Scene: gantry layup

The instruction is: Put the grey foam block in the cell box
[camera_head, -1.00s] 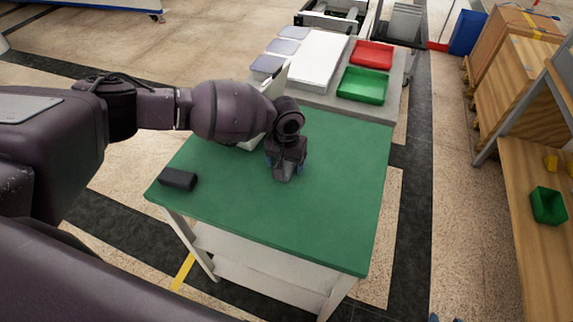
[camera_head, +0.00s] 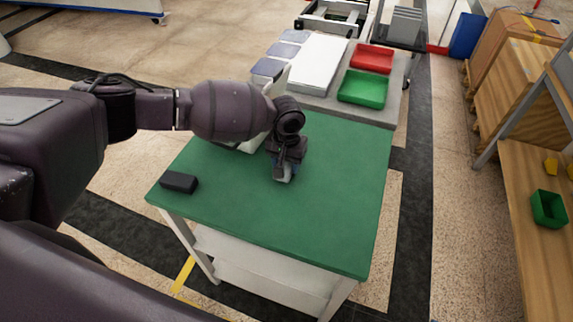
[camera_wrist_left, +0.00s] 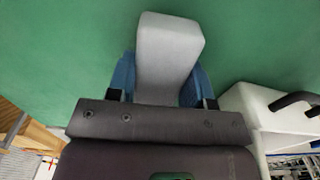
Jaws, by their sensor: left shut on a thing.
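The grey foam block (camera_wrist_left: 168,50) is a pale grey block between the blue fingers of my left gripper (camera_wrist_left: 165,82) in the left wrist view. In the head view the block (camera_head: 283,173) shows small below my left gripper (camera_head: 286,165), over the middle of the green table. The gripper is shut on it. I cannot tell whether the block touches the table. A white box (camera_head: 250,145), which may be the cell box, stands behind my left arm and is mostly hidden. In the left wrist view the white box (camera_wrist_left: 258,110) is at the right, with a black handle.
A black block (camera_head: 179,182) lies at the left corner of the green table (camera_head: 300,235). Behind is a grey surface with a red tray (camera_head: 371,58), a green tray (camera_head: 361,88) and a white slab (camera_head: 318,60). The table's front and right are clear.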

